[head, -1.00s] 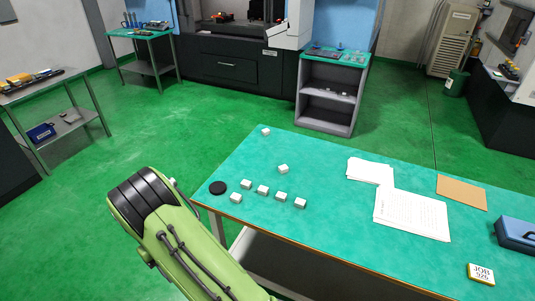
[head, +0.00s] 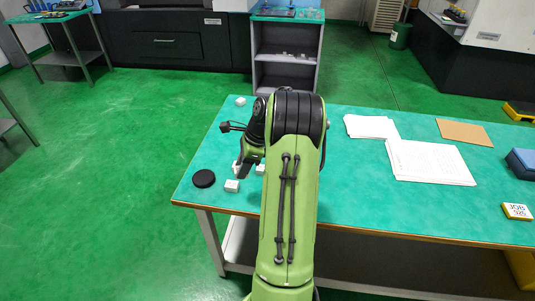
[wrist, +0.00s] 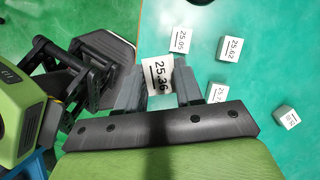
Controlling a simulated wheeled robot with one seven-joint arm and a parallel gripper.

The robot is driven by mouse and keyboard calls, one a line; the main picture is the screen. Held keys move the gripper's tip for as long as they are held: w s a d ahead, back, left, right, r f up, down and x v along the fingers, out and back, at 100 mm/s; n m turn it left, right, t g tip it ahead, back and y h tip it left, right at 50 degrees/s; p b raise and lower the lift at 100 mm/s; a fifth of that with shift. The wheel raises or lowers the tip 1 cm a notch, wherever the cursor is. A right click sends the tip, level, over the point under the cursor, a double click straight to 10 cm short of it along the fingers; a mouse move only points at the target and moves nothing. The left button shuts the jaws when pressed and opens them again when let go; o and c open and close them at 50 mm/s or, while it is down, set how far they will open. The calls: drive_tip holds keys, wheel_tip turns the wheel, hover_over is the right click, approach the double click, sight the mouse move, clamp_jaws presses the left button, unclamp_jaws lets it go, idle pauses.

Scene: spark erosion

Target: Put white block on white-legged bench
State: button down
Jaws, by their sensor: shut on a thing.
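My gripper (wrist: 157,84) is shut on a small white block marked 25.36 (wrist: 158,73), held between the two grey fingers. In the head view my gripper (head: 243,168) is low over the left part of a teal-topped bench (head: 330,215) with pale legs, partly hidden by my arm. Several similar white blocks are on this bench. One marked 25.62 (wrist: 230,48) and one marked 25.05 (wrist: 179,40) lie beyond the fingers. Another (wrist: 217,92) lies just right of the right finger, partly hidden. I cannot tell whether the held block touches the bench top.
A black disc (head: 204,179) lies near the bench's left edge. Papers (head: 430,162), a brown sheet (head: 465,132) and a JOB sign (head: 517,211) are on its right. A grey shelf unit (head: 287,55) stands behind. A grey-legged table (head: 68,58) stands far left, with open green floor between.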

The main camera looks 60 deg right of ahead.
drive_tip(key=s+d+m+h+b, duration=0.1)
drive_tip(key=s+d+m, duration=0.2)
drive_tip(key=b, duration=0.4)
approach(255, 192)
drive_tip(key=shift+m+t, duration=0.3)
drive_tip(key=shift+m, duration=0.1)
drive_tip(key=x, duration=0.5)
drive_tip(key=shift+a+f, duration=0.15)
drive_tip(key=shift+f, duration=0.25)
drive_tip(key=shift+f, duration=0.15)
drive_tip(key=c, duration=0.7)
unclamp_jaws()
drive_tip(key=shift+c, duration=0.2)
